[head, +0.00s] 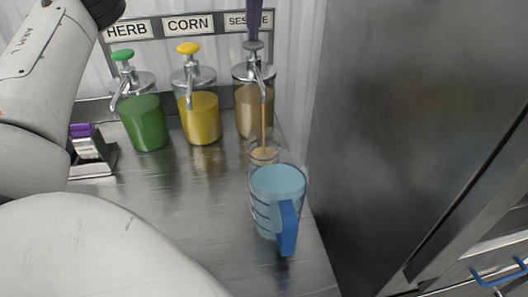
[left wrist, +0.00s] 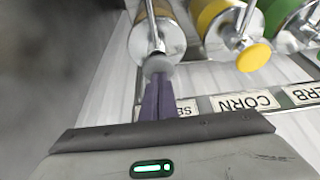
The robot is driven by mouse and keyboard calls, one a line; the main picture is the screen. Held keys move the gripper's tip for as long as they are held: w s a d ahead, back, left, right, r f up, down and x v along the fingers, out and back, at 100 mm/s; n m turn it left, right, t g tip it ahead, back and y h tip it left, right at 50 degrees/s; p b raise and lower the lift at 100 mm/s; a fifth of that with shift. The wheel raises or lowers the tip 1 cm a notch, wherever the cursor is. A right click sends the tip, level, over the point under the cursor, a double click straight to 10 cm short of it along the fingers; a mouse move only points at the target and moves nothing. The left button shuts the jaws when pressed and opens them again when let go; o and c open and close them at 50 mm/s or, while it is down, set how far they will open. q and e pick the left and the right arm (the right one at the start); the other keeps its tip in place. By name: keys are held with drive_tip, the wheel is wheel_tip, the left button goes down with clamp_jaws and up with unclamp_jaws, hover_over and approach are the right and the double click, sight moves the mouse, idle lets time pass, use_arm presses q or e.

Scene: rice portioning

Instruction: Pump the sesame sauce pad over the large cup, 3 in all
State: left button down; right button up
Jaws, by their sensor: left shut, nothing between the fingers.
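The sesame sauce dispenser (head: 250,118), with tan sauce, stands under the SESAME sign. Its grey pump pad (head: 253,46) also shows in the left wrist view (left wrist: 158,66). My left gripper (head: 254,32) has its purple fingers shut and empty, pointing down with the tips at the pad. A tan stream (head: 263,125) runs from the sesame spout into a clear cup (head: 252,146) below. A clear cup with a blue handle (head: 288,228) and pale blue inside stands in front, partly hiding the clear cup. I cannot tell which cup is the large one. My right gripper does not show.
The yellow corn dispenser (head: 200,118) and green herb dispenser (head: 146,125) stand left of the sesame one. A metal stand with a purple top (head: 83,131) is at the left. The steel counter (head: 190,210) is bare in front. A tall steel panel (head: 385,130) bounds the right.

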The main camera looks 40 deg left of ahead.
use_arm(q)
drive_tip(key=shift+f+b, duration=0.3)
drive_tip(key=shift+f, duration=0.85)
drive_tip(key=shift+r+p, duration=0.55)
drive_tip(key=shift+r, duration=1.1)
drive_tip(key=shift+f+b, duration=0.5)
drive_tip(key=shift+f, duration=1.15)
